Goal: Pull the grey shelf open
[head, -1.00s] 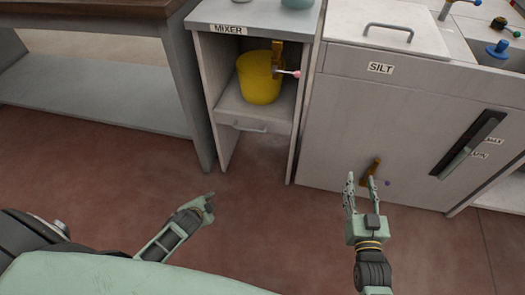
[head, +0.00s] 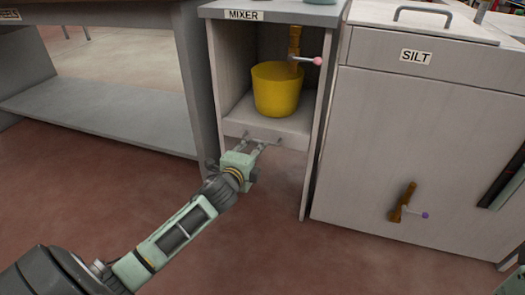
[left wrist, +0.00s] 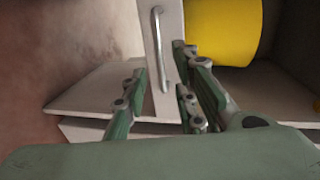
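The grey shelf (head: 236,129) is in the lower part of the MIXER cabinet, with a yellow bucket (head: 277,92) standing on it. The shelf's metal handle (left wrist: 158,48) is on its front panel, and it is partly hidden by my fingers in the head view. My left gripper (head: 258,146) is at the shelf front. In the left wrist view its fingers (left wrist: 160,72) are apart, one on each side of the handle's near end, and I cannot tell whether they touch it. My right gripper is not clearly visible.
A brass tap (head: 295,42) with a pink-tipped lever hangs above the bucket. The SILT cabinet (head: 370,120) with a low valve (head: 402,203) stands to the right. A grey table (head: 110,95) is to the left. The floor in front is clear.

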